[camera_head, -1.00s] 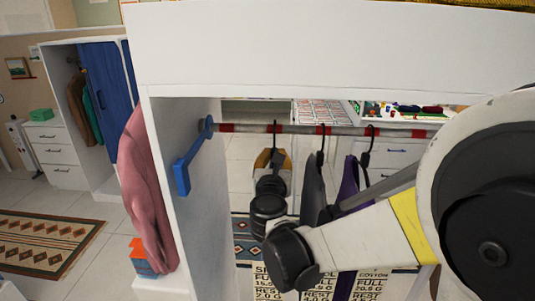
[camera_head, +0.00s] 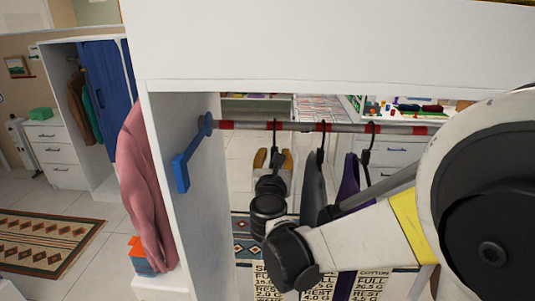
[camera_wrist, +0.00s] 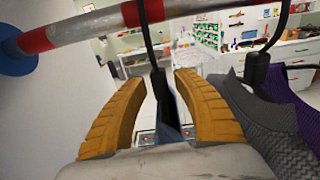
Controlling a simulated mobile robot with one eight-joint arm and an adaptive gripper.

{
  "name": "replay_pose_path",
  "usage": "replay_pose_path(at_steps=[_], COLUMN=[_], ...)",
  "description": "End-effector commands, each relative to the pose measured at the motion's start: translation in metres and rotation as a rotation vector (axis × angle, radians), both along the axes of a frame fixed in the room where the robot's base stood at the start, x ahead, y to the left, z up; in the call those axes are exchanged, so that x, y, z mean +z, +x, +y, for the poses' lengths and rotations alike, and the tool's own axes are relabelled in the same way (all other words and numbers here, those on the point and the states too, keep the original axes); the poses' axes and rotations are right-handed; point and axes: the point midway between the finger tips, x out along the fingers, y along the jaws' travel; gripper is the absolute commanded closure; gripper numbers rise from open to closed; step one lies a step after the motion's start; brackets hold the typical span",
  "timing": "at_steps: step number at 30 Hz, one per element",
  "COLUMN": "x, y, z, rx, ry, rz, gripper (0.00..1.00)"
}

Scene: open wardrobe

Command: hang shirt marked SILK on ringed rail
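The rail (camera_head: 300,127) is pale with red rings and runs across the open wardrobe; it also shows in the wrist view (camera_wrist: 85,28). A black hanger (camera_wrist: 152,45) crosses the rail, its stem running down between my fingers. In the head view its hook (camera_head: 275,128) shows on the rail above my gripper (camera_head: 272,154). My gripper's orange fingers (camera_wrist: 160,78) stand apart on either side of the stem. The garment below is mostly hidden by my gripper; a narrow dark blue-grey strip shows. I cannot read SILK on anything.
A grey garment (camera_head: 312,180) and a purple garment (camera_head: 350,175) hang close on the right. A blue bracket (camera_head: 182,172) is on the left wall. A partly hidden label board (camera_head: 375,282) stands low behind. A pink garment (camera_head: 145,190) hangs outside at left.

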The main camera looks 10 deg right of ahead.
Motion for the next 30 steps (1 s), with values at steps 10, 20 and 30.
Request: replay_pose_path(at_steps=[10,20,30], x=[0.001,0.001,0.019], y=[-0.016,-0.084,-0.113], z=[0.006,0.029,0.044], rx=[0.002,0.004,0.055], ry=[-0.001,-0.001,-0.135], rz=[-0.001,-0.001,-0.007], gripper=[0.64,0.64,0.64])
